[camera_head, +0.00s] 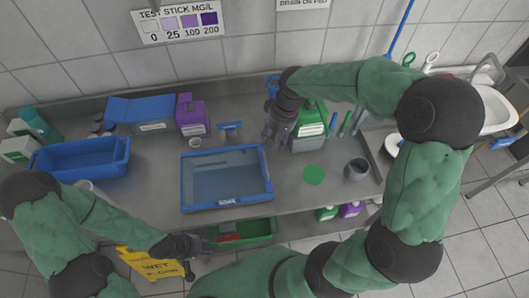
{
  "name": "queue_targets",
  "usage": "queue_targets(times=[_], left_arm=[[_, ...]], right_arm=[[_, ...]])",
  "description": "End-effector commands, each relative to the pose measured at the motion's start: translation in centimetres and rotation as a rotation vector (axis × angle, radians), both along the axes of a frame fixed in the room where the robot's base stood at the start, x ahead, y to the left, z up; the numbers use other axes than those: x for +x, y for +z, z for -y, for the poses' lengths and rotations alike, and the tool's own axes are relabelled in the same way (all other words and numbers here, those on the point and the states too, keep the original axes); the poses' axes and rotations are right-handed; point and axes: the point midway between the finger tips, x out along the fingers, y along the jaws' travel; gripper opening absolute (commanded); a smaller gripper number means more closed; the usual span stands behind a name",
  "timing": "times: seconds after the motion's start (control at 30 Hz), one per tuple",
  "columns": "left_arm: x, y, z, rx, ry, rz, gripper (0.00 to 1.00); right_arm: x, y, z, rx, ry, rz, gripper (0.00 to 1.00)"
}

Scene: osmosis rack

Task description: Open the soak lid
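The soak container (184,190) is a blue-rimmed box in the middle of the steel counter, with a label on its front edge. Its top looks covered by a flat, see-through grey panel, seemingly the lid (226,176), lying level within the blue frame. My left gripper (190,262) is low in front of the counter's front edge, below and left of the soak container and apart from it. My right gripper (276,140) is above the counter, beyond the container's right back corner and beside a green jug. The finger gaps of both grippers are too small to read.
A green-and-white jug (309,132) stands right of my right gripper. A grey cup (357,169) and green disc (314,175) are at right. A yellow wet-floor sign (145,264) stands in front.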

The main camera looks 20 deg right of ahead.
Motion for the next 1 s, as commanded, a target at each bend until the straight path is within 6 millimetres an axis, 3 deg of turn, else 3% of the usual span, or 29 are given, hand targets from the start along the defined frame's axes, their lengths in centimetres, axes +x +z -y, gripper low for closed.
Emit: queue_targets(times=[0.6,1.0], left_arm=[[0.0,-1.6,0.0,0.0,0.0,0.001,0.4],[0.0,-1.7,0.0,0.0,0.0,0.001,0.4]], right_arm=[[0.4,-9.2,-1.8,0.0,0.001,-0.002,0.46],[0.5,-10.2,-2.0,0.0,0.001,0.0,0.46]])
